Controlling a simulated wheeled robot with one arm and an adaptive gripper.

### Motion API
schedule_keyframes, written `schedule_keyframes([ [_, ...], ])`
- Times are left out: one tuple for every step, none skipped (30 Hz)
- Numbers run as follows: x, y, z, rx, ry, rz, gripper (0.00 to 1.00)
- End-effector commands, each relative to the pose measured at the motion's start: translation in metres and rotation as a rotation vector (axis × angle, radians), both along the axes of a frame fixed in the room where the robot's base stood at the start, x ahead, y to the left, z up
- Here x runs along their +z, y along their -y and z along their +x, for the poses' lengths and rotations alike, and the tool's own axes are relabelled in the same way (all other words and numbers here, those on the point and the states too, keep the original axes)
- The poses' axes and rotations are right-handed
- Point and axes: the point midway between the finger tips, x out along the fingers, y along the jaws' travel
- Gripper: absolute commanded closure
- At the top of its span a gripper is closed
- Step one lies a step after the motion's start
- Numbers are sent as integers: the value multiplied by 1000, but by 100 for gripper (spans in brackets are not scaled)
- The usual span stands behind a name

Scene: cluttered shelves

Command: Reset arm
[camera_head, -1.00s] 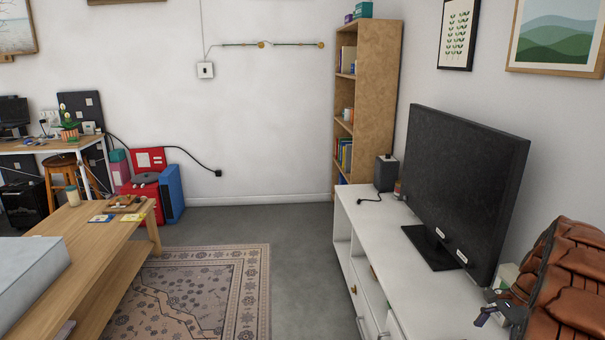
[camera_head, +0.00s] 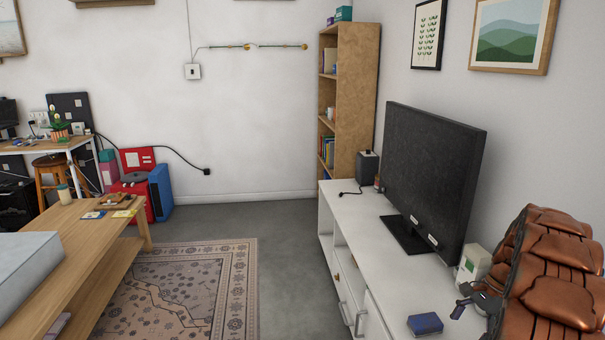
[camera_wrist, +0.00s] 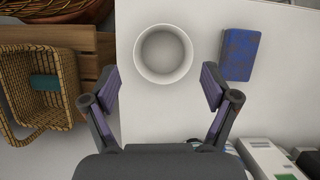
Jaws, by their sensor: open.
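My gripper (camera_wrist: 162,88) is open and empty in the wrist view, its two dark fingers spread wide. A round white cup (camera_wrist: 163,54) stands just beyond the fingertips, its rim and inside seen from above; I cannot tell how far below them it is. In the head view part of my gripper (camera_head: 474,302) shows at the lower right, over the white cabinet (camera_head: 345,212), beside my copper-coloured arm. The cup is not distinguishable in the head view.
A blue box (camera_head: 425,324) lies on the cabinet; a similar blue box (camera_wrist: 239,54) is right of the cup. A television (camera_head: 435,175) and small white box (camera_head: 473,264) stand nearby. A wicker basket (camera_wrist: 60,52) is left. Floor (camera_head: 285,225) between table and cabinet is clear.

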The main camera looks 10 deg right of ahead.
Motion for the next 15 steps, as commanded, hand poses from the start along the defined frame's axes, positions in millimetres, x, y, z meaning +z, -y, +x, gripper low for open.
schedule_keyframes([
  [5, -8, 2, 20, 3, -4, 14],
  [7, -12, 3, 32, 4, -6, 14],
  [10, -17, 4, 49, 5, -8, 14],
  [12, -22, 5, 64, 6, -10, 14],
  [14, -27, 6, 79, 7, -13, 14],
  [17, -34, 7, 99, 9, -15, 14],
  [20, -40, 7, 115, 10, -17, 14],
  [23, -47, 8, 135, 11, -19, 14],
  [28, -57, 8, 162, 13, -22, 14],
  [31, -64, 9, 184, 15, -25, 14],
  [35, -73, 9, 208, 17, -29, 14],
  [40, -86, 9, 246, 21, -33, 14],
  [45, -96, 8, 274, 23, -36, 14],
  [49, -107, 7, 305, 24, -38, 14],
  [53, -120, 5, 345, 27, -42, 14],
])
